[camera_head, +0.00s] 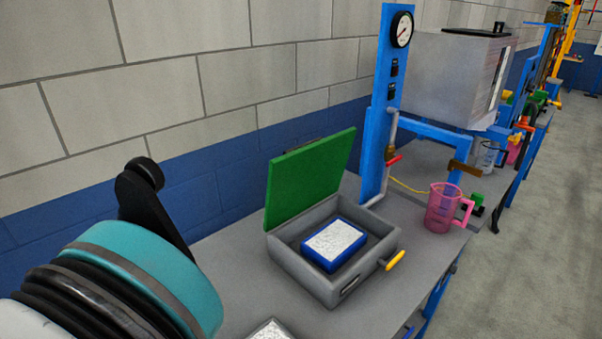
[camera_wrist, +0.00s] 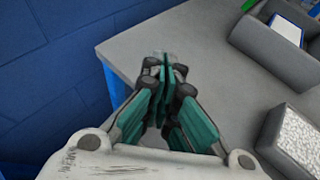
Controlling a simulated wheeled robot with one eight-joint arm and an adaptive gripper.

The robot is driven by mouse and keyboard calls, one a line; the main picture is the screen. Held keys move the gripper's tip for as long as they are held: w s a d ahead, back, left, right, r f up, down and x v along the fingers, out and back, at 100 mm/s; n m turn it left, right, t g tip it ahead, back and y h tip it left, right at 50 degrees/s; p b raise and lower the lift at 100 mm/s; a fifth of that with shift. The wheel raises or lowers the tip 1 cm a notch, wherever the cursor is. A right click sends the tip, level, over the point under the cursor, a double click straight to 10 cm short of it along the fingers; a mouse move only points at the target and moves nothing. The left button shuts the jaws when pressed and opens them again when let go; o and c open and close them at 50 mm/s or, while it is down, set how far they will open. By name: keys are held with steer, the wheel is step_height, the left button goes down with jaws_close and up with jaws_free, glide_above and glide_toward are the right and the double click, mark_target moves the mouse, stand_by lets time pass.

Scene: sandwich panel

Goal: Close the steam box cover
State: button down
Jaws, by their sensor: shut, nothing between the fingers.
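The steam box (camera_head: 315,285) is a grey box on the grey bench, with a yellow handle (camera_head: 396,261) on its right side. Its green cover (camera_head: 308,180) stands open, tilted up and back from the far edge. Inside lies a blue block with a speckled white top (camera_head: 336,241). In the wrist view, the box (camera_wrist: 262,45) is at the upper right and only partly seen, with a bit of the green cover (camera_wrist: 249,5). My gripper (camera_wrist: 164,68) is shut and empty near the bench's corner, apart from the box. The head view shows my arm but not the fingertips.
A speckled block in a grey tray (camera_wrist: 298,142) lies on the bench at right in the wrist view. A blue frame with a gauge (camera_head: 402,29) and piping stands behind the box. A pink jug (camera_head: 441,212) is to its right. A wall runs along the left.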

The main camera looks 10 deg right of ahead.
steer(key=w+d+r+m+g+y+p, duration=0.1)
steer(key=w+d+r+m+g+p, duration=0.2)
steer(key=w+d+r+m+p, duration=0.35)
steer(key=w+d+r+m+g+y+p, duration=0.1)
steer(key=w+d+r+m+g+p, duration=0.3)
steer(key=w+d, duration=0.5)
steer(key=w+d+r+m+y+p, duration=0.35)
steer(key=d+r+m+p, duration=0.3)
steer(key=d+r, duration=0.5)
steer(key=w+d+r+m+y+p, duration=0.2)
steer(key=w+d+r+m+p, duration=0.3)
steer(key=d+r+m, duration=0.45)
steer(key=shift+n, duration=0.85)
steer(key=f, duration=0.6)
steer(key=shift+w+f+p, duration=0.25)
steer(key=shift+w+p, duration=0.05)
steer(key=shift+w, duration=0.05)
steer(key=shift+d, duration=0.15)
